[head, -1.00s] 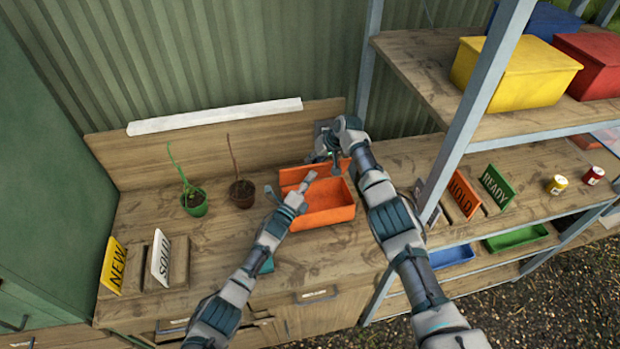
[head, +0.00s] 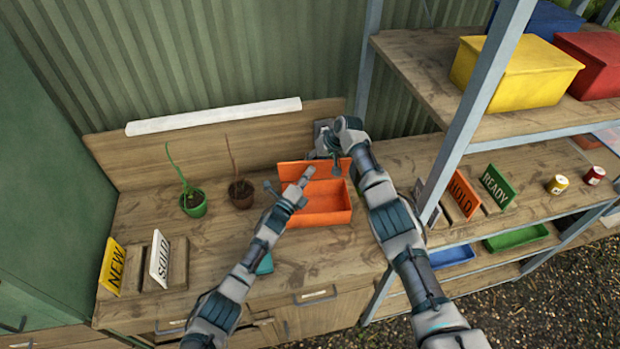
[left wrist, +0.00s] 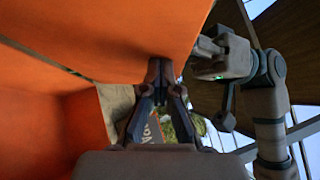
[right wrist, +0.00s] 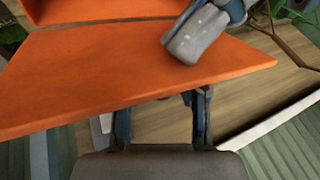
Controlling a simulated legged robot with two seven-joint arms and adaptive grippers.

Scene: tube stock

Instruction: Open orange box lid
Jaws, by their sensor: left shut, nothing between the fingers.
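The orange box (head: 322,220) stands on the workbench, and its inside shows from above. Its lid (head: 290,172) is raised along the far side, and it fills the top of the left wrist view (left wrist: 140,25). My left gripper (head: 309,171) is over the box at the lid's inner face; its closed fingertips (left wrist: 160,66) look against or very near the lid. My right gripper (right wrist: 163,100) is behind the lid, its fingers spread and their tips hidden by the lid (right wrist: 120,65). In the head view my right arm partly covers that area.
Two potted plants, one in a green pot (head: 195,204) and one in a brown pot (head: 241,194), stand left of the box. NEW (head: 113,268) and SOLD (head: 160,258) signs are at the front left. A shelf post (head: 470,110) rises close to my right arm.

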